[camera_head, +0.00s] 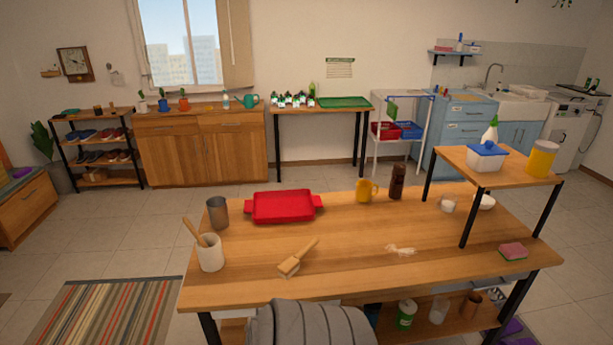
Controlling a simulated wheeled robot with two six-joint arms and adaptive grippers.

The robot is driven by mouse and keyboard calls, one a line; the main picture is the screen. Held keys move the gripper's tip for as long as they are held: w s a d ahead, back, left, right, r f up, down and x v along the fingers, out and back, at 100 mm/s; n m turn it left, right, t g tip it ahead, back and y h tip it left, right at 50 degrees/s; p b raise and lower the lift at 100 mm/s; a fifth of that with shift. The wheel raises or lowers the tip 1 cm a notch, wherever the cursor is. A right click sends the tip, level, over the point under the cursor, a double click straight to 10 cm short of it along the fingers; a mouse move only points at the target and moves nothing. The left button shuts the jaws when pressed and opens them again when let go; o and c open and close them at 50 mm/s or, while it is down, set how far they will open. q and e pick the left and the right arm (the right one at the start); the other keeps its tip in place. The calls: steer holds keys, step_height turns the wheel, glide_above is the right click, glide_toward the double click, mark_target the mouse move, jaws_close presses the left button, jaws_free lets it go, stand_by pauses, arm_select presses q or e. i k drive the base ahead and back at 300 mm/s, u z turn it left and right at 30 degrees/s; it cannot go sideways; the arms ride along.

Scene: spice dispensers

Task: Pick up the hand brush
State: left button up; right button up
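The hand brush (291,264) lies on the wooden table (350,265), left of the middle and near the front edge. It has a light wooden handle pointing up and to the right, and its wider head points down and to the left. Nothing touches it. Neither of my grippers is in view. A grey, rounded, ribbed shape (312,325) shows at the bottom edge, in front of the table.
Left of the brush stands a white crock (210,253) with a wooden utensil. Behind are a metal cup (217,212), red tray (284,206), yellow mug (367,190) and dark bottle (397,182). A crumpled white item (401,250) and pink sponge (513,251) lie right.

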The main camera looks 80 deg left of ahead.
mark_target(290, 266)
steer(key=u, duration=0.5)
steer(key=i, duration=0.8)
steer(key=u, duration=1.4)
steer(key=i, duration=0.55)
steer(key=u, duration=0.55)
